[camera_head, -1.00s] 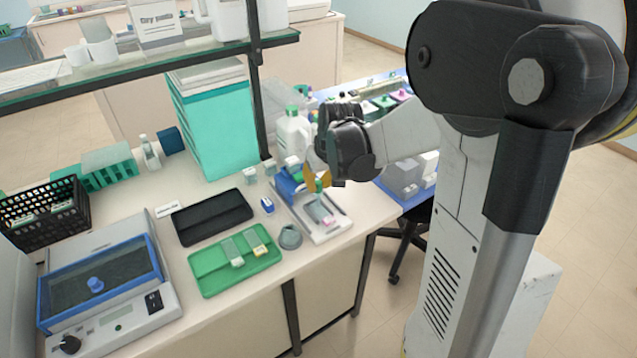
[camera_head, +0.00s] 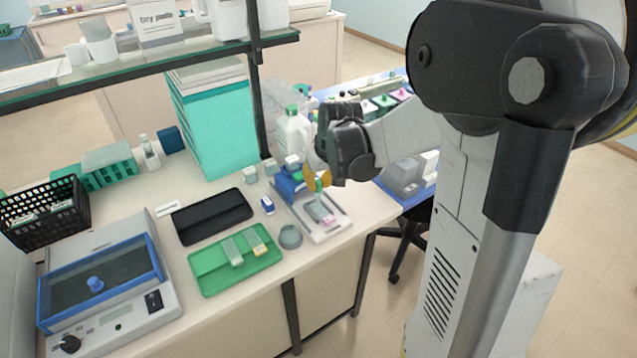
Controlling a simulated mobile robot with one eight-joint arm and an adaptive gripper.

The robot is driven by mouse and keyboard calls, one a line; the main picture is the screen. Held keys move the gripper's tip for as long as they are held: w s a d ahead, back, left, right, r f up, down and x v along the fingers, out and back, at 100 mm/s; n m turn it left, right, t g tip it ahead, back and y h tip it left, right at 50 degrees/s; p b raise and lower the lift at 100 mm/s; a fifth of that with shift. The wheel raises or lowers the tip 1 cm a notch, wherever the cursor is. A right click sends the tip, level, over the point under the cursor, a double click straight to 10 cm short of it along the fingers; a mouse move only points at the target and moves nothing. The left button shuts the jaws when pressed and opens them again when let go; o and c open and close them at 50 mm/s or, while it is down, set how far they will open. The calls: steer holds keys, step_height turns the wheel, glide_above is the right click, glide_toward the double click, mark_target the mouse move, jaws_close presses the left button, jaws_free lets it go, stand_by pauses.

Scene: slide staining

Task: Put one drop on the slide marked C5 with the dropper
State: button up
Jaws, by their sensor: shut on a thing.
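My gripper (camera_head: 320,170), with orange fingertips, is above the right end of the bench, over a white board (camera_head: 331,232). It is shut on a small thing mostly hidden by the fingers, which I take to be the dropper. A small green piece shows just below the fingertips; I cannot tell whether it is part of it. A slide with a pink end (camera_head: 329,221) lies on the white board, below the gripper and apart from it. Two slides, one with a pale end (camera_head: 232,251) and one with a yellow end (camera_head: 257,241), lie on the green tray. No slide marking is readable.
The green tray (camera_head: 213,279) and a black case (camera_head: 190,232) lie left of the board. A white jug (camera_head: 293,135) and a shelf post stand behind.

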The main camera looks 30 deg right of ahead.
steer(key=shift+r+p, duration=2.45)
steer(key=shift+r, duration=0.9)
